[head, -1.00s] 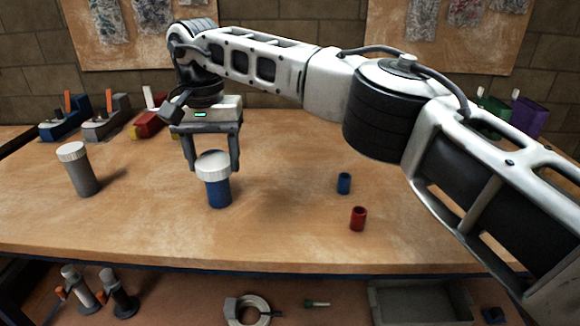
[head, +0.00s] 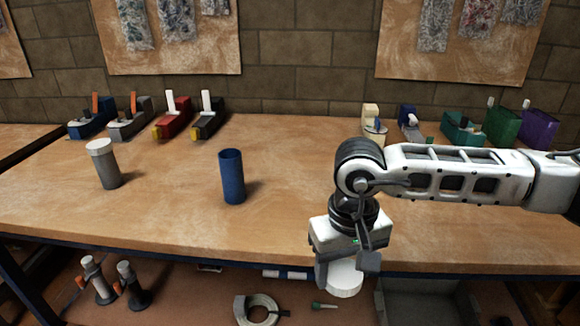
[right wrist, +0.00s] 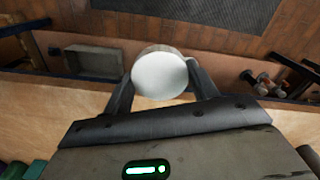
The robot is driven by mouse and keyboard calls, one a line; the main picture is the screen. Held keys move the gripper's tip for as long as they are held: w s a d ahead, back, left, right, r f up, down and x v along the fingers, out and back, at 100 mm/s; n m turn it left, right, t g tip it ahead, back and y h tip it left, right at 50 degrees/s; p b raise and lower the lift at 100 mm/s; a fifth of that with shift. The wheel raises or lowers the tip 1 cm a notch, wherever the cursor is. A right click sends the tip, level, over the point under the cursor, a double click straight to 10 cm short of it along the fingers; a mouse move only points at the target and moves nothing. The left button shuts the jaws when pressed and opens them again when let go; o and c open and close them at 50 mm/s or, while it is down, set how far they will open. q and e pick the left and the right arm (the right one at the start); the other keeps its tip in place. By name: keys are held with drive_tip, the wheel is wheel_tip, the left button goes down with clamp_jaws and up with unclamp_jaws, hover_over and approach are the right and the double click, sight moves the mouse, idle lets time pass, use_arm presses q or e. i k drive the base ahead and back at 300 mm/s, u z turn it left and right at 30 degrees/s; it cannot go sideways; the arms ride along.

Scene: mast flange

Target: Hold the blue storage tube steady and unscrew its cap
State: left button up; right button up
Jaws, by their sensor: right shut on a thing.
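The blue storage tube (head: 232,180) stands upright on the workbench, left of the middle in the head view. Its top is open and bare. My right gripper (right wrist: 160,84) is shut on the white cap (right wrist: 160,72), a round disc between its two fingers. In the head view the cap (head: 344,281) shows below the gripper body, at the front edge of the bench and well to the right of the tube. Nothing holds the tube. My left gripper is in neither view.
A grey tube with a white cap (head: 104,166) stands left of the blue tube. Several bench tools (head: 173,116) line the back. Below the front edge, a lower shelf holds a metal ring (head: 262,309) and a grey bin (right wrist: 94,61).

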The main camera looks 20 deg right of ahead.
sight(230, 160)
drive_tip(key=u, duration=0.5)
drive_tip(key=k, duration=1.15)
drive_tip(key=z, duration=0.35)
drive_tip(key=i, duration=0.65)
drive_tip(key=z, duration=0.45)
drive_tip(key=i, duration=0.8)
drive_tip(key=u, duration=0.9)
drive_tip(key=i, duration=0.7)
drive_tip(key=u, duration=0.05)
